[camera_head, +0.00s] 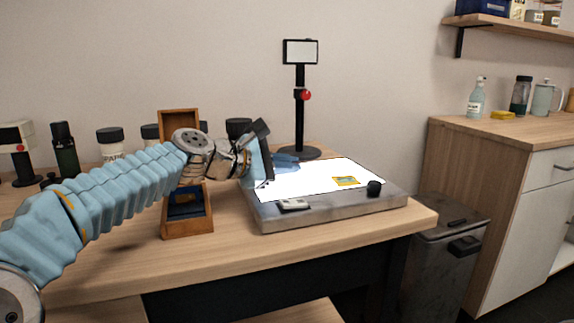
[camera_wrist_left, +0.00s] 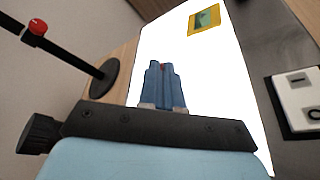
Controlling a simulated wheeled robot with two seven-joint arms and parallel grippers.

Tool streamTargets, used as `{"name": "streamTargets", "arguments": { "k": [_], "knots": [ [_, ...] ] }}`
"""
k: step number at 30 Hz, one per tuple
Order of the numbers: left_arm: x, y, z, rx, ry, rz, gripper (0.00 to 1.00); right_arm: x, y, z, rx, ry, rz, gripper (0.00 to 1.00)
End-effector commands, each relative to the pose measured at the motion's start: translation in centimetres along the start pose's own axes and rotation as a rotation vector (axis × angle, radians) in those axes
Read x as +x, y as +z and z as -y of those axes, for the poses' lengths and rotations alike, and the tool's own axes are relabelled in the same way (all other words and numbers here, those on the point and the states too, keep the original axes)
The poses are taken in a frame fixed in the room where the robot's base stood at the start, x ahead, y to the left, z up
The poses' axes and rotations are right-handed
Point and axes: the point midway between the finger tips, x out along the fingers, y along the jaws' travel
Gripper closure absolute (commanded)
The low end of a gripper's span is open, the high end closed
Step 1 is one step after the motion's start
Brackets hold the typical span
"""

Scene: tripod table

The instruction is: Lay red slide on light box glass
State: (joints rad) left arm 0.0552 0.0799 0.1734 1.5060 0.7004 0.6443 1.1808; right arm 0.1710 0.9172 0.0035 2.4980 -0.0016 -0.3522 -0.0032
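The light box (camera_head: 330,216) is a flat grey box on the table with a bright white glass (camera_head: 315,178). My left gripper (camera_head: 293,159) is over the far left part of the glass. My right gripper is not in view.
A yellow-framed slide (camera_head: 345,181) lies on the glass to the right. A black knob (camera_head: 374,188) and a small white switch panel (camera_head: 294,204) are on the box's front. A black stand (camera_head: 300,110) rises behind. An open wooden box (camera_head: 187,225) stands left.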

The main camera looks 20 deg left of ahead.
Motion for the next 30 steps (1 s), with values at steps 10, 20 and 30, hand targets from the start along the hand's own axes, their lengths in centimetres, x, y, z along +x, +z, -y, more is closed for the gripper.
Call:
{"name": "streamTargets", "arguments": {
  "k": [10, 20, 30],
  "knots": [
    [0.0, 0.0, 0.0, 0.0, 0.0, 0.0, 0.66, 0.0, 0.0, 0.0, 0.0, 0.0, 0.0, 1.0],
    [-0.6, 0.0, -0.1, -0.001, 0.002, -0.001, 0.66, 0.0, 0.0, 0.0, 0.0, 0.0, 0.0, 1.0],
    [-8.0, 0.0, -0.1, 0.0, 0.005, -0.003, 0.66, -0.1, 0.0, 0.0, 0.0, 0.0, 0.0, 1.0]
  ]
}}
